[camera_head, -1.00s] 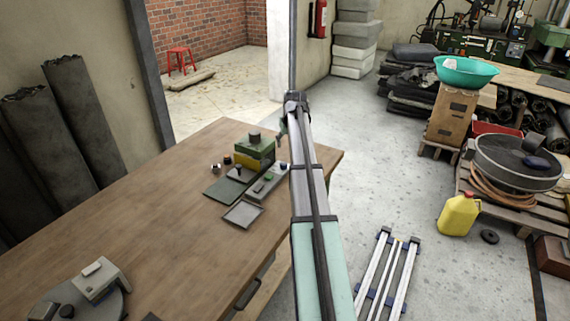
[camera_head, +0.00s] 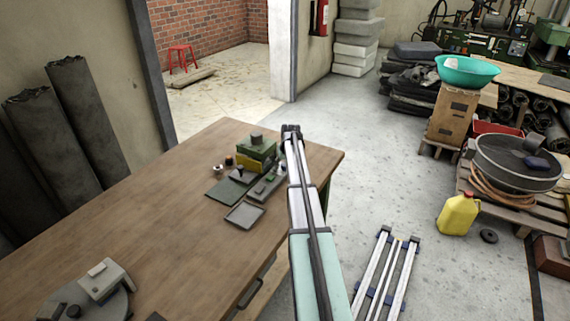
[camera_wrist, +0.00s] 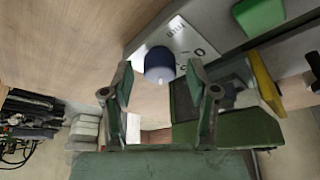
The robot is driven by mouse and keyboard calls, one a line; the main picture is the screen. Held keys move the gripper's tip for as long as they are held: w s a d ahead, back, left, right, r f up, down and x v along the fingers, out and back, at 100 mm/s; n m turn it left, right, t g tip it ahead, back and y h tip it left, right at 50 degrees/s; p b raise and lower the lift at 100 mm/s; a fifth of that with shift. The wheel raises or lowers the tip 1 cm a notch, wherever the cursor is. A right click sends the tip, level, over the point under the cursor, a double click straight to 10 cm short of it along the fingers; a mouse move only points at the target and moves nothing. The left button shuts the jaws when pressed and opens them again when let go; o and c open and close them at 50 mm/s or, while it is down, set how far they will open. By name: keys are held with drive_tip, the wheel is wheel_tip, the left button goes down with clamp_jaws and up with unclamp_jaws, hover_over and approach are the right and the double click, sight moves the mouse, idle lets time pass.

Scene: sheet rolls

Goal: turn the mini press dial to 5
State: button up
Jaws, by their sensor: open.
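The mini press (camera_head: 257,150), green with a yellow band, stands on the far part of the wooden table. Its grey control box (camera_head: 266,187) with a green button lies in front of it. In the wrist view the dial (camera_wrist: 159,66) is a round blue-grey knob on a pale plate (camera_wrist: 184,42) with dark marks. My gripper (camera_wrist: 161,78) is open, with one finger on each side of the knob in the picture. I cannot tell whether the fingers touch it or how far above it they are. In the head view my arm hides the gripper and the dial.
A green button (camera_wrist: 258,14) shows beside the dial plate. A grey tray (camera_head: 244,215) and small knobs lie around the press. A grey device (camera_head: 102,279) sits at the table's near left. The middle of the table (camera_head: 150,220) is clear.

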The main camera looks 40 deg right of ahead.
clamp_jaws()
drive_tip(key=shift+f+n, duration=0.1)
drive_tip(key=shift+n, duration=0.2)
drive_tip(key=n+b, duration=0.1)
drive_tip(key=n+y+b, duration=0.1)
drive_tip(key=n, duration=0.1)
drive_tip(key=shift+d+n+t+y, duration=0.2)
drive_tip(key=shift+n+t+y, duration=0.1)
drive_tip(key=shift+n+y+b, duration=0.9)
drive_tip(key=shift+n, duration=1.4)
